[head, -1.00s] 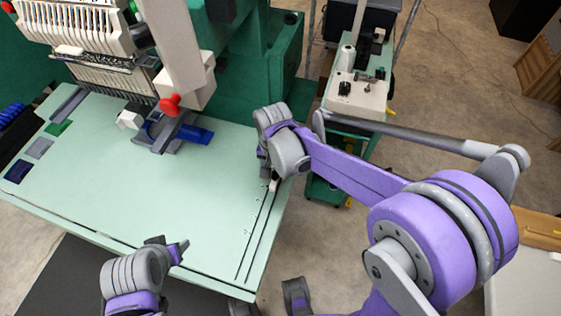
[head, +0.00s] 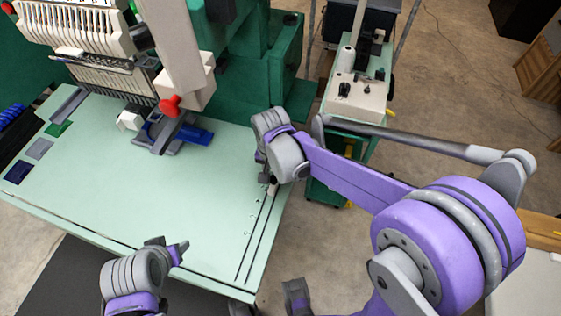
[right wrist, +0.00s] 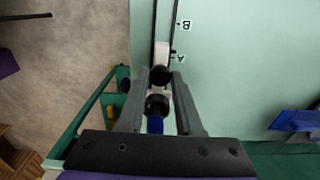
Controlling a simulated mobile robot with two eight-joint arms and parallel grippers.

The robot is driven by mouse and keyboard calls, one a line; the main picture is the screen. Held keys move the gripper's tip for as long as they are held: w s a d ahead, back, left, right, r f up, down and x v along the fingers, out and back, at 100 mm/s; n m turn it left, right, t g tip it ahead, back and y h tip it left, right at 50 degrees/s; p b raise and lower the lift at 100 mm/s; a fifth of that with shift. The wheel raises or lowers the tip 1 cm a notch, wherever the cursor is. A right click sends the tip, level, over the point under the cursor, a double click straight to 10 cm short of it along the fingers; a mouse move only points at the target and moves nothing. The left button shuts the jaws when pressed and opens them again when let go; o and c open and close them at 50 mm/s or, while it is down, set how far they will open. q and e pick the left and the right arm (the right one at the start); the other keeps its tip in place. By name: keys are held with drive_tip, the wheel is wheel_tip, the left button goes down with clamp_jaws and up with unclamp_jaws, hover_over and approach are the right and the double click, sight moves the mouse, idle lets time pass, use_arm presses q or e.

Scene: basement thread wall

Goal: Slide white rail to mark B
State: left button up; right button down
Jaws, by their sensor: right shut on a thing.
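The white rail (right wrist: 162,52) lies between two dark slots on the pale green table. In the right wrist view its free end is a little past the tick of mark A (right wrist: 179,56) and short of mark B (right wrist: 184,23). My right gripper (right wrist: 161,78) is shut on the rail's black knob, with a finger on each side. In the head view the right gripper (head: 268,178) hides most of the rail, and only a small white bit (head: 272,190) shows. My left gripper (head: 181,250) hangs over the table's front edge, away from the rail; its jaw opening is unclear.
The embroidery machine head (head: 185,85) with a red knob overhangs the table's back. A blue part (head: 195,137) lies below it. The table (head: 170,205) is clear between there and the slots. A green cart (head: 355,125) stands beyond the right edge.

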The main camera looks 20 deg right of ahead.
drive_tip(key=shift+s+a, duration=0.55)
drive_tip(key=shift+s, duration=0.25)
drive_tip(key=shift+s+a, duration=0.5)
drive_tip(key=shift+s, duration=0.25)
drive_tip(key=c, duration=0.6)
unclamp_jaws()
drive_tip(key=shift+c, duration=0.2)
drive_tip(key=shift+r, duration=0.1)
wheel_tip(320, 180, up, 6)
drive_tip(key=p, duration=0.4)
